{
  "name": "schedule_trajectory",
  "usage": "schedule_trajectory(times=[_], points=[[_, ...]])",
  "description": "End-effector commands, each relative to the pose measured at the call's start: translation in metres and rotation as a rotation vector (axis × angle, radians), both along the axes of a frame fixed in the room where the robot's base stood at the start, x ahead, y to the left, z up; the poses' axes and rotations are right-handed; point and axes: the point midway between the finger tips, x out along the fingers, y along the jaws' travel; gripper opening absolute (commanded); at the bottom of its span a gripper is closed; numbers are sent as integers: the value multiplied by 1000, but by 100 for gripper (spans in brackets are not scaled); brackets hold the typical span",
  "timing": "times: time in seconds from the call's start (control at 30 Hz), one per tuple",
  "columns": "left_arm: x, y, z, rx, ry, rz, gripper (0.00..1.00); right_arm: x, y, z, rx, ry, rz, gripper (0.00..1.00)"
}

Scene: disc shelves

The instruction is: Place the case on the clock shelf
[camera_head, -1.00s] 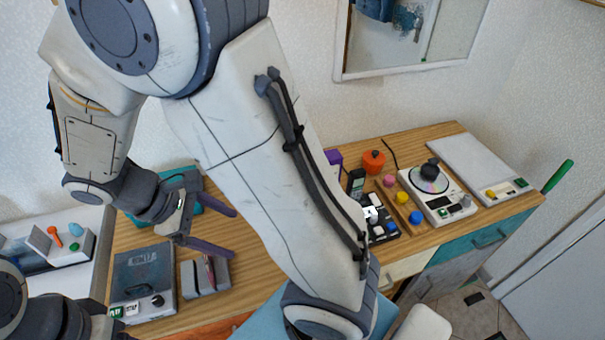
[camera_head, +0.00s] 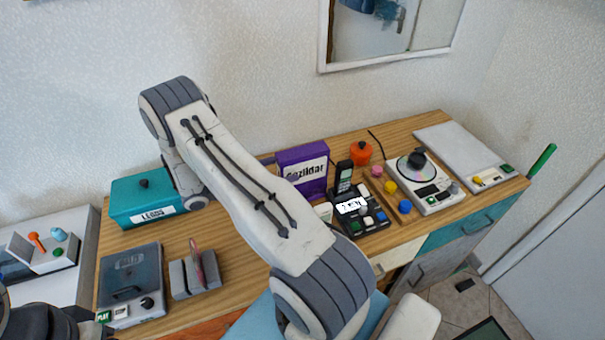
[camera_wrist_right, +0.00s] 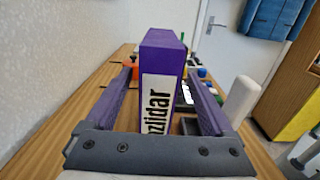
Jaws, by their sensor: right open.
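A purple box-like case (camera_head: 302,168) with a white label stands upright at the back of the wooden desk, partly behind my right forearm. In the right wrist view the purple case (camera_wrist_right: 162,60) stands between the two purple fingers of my right gripper (camera_wrist_right: 163,88). The fingers are spread wide, with gaps on both sides of the case. In the head view my forearm hides most of this gripper. A thin reddish item (camera_head: 197,262) stands in a grey holder (camera_head: 180,285) at front left; I cannot tell which item is the task's case. No clock shelf is recognisable.
A teal lidded box (camera_head: 130,205) and a grey player (camera_head: 130,280) are on the left. A phone unit (camera_head: 365,222), coloured knobs, an orange pot (camera_head: 361,153) and a disc player (camera_head: 432,190) crowd the right. Bare wood (camera_head: 235,255) shows mid-desk.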

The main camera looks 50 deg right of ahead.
Motion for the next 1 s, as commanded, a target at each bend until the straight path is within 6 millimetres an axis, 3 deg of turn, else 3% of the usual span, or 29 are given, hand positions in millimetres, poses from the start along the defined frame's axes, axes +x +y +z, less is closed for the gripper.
schedule_trajectory(times=[0.47,0.77,0.9,1.0], points=[[0,0,31,0,0,2,60,-25,-48,-2,2,0,-2,88],[0,0,30,0,0,2,60,-27,-52,-4,3,-1,0,88],[0,0,30,0,0,2,60,-27,-52,-4,3,-1,0,34],[0,0,30,0,0,2,60,-27,-52,-4,3,-1,0,0]])
